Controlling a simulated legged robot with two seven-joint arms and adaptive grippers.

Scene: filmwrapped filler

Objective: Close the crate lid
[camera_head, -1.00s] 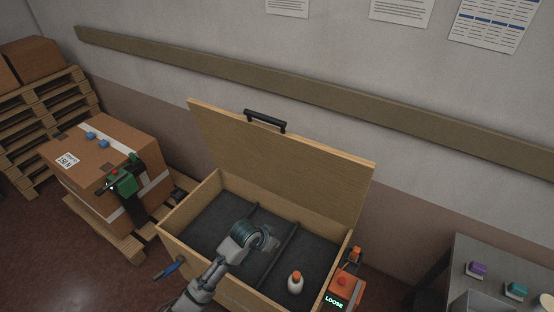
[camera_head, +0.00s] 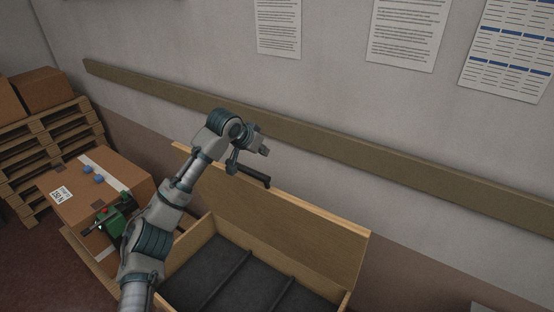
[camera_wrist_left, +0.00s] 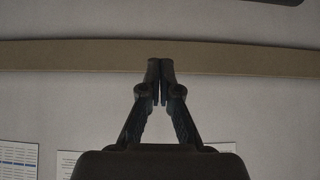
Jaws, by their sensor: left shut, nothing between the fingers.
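The wooden crate (camera_head: 193,241) stands at the bottom centre of the head view, with dark grey padding and thin dividers inside. Its lid (camera_head: 300,228) stands open and upright along the back side, toward the wall. A black handle (camera_head: 256,178) sits on the lid's top edge, partly hidden by my arm. My left gripper (camera_head: 265,150) is shut and empty, above and near the handle, apart from it as far as I can tell. In the left wrist view the closed fingers (camera_wrist_left: 160,68) show against the wall rail. My right gripper is not in view.
A brown rail (camera_head: 340,165) runs along the wall behind the lid. A taped cardboard box (camera_head: 75,205) with a green tool (camera_head: 112,222) is at the left, before stacked pallets (camera_head: 45,135). Papers (camera_head: 408,30) hang on the wall. The crate's front is out of frame.

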